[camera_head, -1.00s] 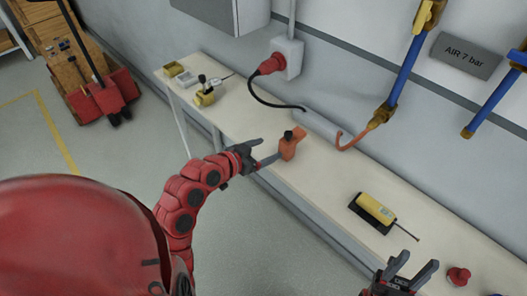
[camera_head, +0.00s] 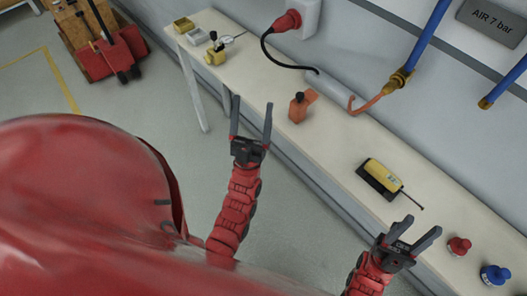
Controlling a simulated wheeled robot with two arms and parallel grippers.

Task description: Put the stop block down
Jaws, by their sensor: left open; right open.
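The stop block is most likely the orange block with a black knob (camera_head: 298,109), standing on the bench beside the grey cylinder. My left gripper (camera_head: 251,118) is open and empty, in front of the bench edge and left of the orange block, apart from it. My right gripper (camera_head: 414,229) is open and empty, low at the right near the bench's front edge, below the yellow device (camera_head: 383,175) on its black base.
The long bench (camera_head: 340,145) runs along the wall. It carries a grey cylinder (camera_head: 328,86), a red knob (camera_head: 459,246), a blue knob (camera_head: 495,275) and a yellow fixture with a gauge (camera_head: 215,55). Blue pipes (camera_head: 428,35) hang above. A red pallet truck (camera_head: 100,58) stands at upper left.

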